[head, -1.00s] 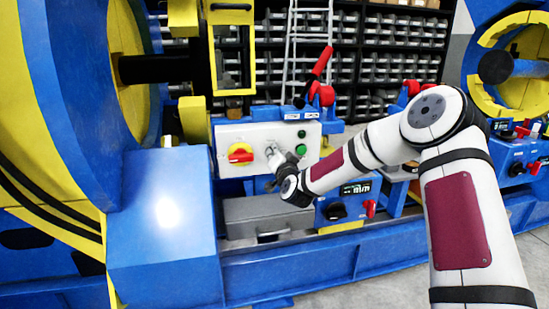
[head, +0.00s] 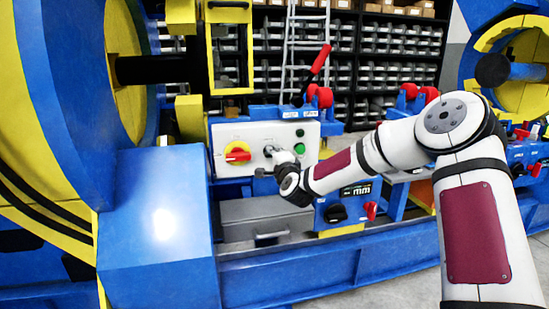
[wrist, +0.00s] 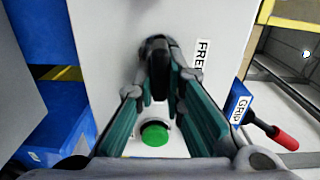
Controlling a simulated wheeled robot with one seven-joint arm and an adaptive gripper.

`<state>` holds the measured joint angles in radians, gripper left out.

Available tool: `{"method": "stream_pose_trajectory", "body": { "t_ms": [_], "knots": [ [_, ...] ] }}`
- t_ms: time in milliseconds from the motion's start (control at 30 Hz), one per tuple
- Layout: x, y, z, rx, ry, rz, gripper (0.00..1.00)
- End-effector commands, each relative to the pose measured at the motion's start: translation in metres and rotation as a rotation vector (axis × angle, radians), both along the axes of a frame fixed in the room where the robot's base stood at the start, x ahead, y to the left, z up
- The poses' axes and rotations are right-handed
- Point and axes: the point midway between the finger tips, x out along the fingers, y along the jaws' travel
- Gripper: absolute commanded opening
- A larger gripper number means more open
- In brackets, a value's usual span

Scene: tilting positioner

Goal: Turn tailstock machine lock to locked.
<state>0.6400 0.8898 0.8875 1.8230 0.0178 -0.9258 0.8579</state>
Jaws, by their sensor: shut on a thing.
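The white control panel (head: 225,137) stands in the middle of the head view and also fills much of the wrist view (wrist: 105,40). A dark lock knob (wrist: 155,46) sticks out from it, beside a label reading FREE (wrist: 202,53). My gripper (wrist: 162,82) is shut on this knob, with one green-sided finger on each side of it. I cannot tell the knob's exact angle.
A red-and-yellow rotary switch (head: 238,152) sits left of my gripper, and a green button (head: 299,148) sits close on its right. A red-handled lever (head: 320,60) rises behind the panel. A grey drawer box (head: 250,212) lies below.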

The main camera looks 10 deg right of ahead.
Motion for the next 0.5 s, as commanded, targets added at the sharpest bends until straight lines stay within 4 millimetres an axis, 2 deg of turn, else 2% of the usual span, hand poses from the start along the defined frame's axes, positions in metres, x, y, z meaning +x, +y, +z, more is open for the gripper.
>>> {"method": "stream_pose_trajectory", "body": {
  "t_ms": [500],
  "knots": [
    [-0.0003,-0.0004,-0.0023,0.073,0.003,0.000,0.00]
  ]
}}
